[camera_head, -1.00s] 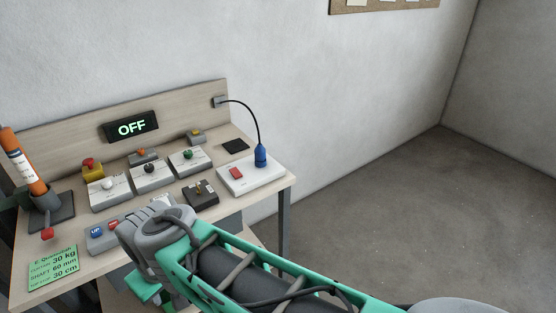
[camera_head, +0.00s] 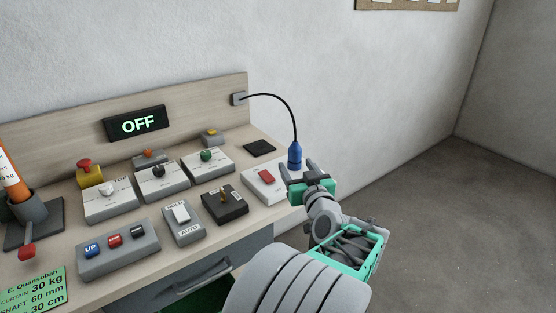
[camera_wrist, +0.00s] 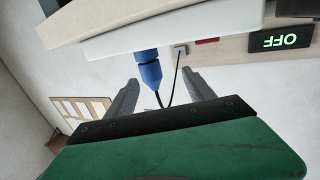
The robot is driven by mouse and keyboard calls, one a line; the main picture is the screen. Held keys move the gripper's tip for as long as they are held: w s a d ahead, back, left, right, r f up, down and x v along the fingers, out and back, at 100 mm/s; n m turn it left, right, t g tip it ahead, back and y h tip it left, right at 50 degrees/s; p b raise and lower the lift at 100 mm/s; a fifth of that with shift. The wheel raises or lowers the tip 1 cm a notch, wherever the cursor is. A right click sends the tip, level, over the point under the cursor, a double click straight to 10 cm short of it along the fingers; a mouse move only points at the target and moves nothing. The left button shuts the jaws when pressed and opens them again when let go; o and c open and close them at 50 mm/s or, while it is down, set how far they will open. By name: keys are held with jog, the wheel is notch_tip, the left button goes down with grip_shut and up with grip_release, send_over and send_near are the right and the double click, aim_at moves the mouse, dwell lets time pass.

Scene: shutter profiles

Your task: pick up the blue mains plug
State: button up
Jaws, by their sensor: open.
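The blue mains plug (camera_head: 295,156) stands upright on the white socket box with the red switch (camera_head: 264,184), at the right end of the bench. Its black cable arcs up and left to a grey outlet on the back panel. My gripper (camera_head: 298,168) is open at the right edge of the bench, close to the plug. In the wrist view the plug (camera_wrist: 149,70) shows upside down, in the gap between the two open fingers (camera_wrist: 160,92) and a little beyond their tips. The fingers do not appear to touch it.
Several control boxes stand left of the socket box, among them a black toggle box (camera_head: 224,207) and a white rocker box (camera_head: 183,225). A dark square pad (camera_head: 260,148) lies behind. The lit OFF display (camera_head: 137,124) is on the back panel. The floor at right is clear.

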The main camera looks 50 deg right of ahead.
aim_at(297, 155)
jog(key=shift+d+r+m+h, duration=0.15)
jog(key=shift+d+h, duration=0.05)
jog(key=shift+d, duration=0.3)
jog(key=shift+d+r+m+h, duration=0.15)
jog(key=shift+d+h, duration=0.05)
jog(key=shift+d, duration=0.25)
jog(key=p+x, duration=0.1)
jog(key=x, duration=0.5)
jog(key=shift+w+d, duration=0.2)
jog(key=shift+w, duration=0.1)
jog(key=shift+c, duration=0.2)
jog(key=shift+s, duration=0.1)
grip_shut()
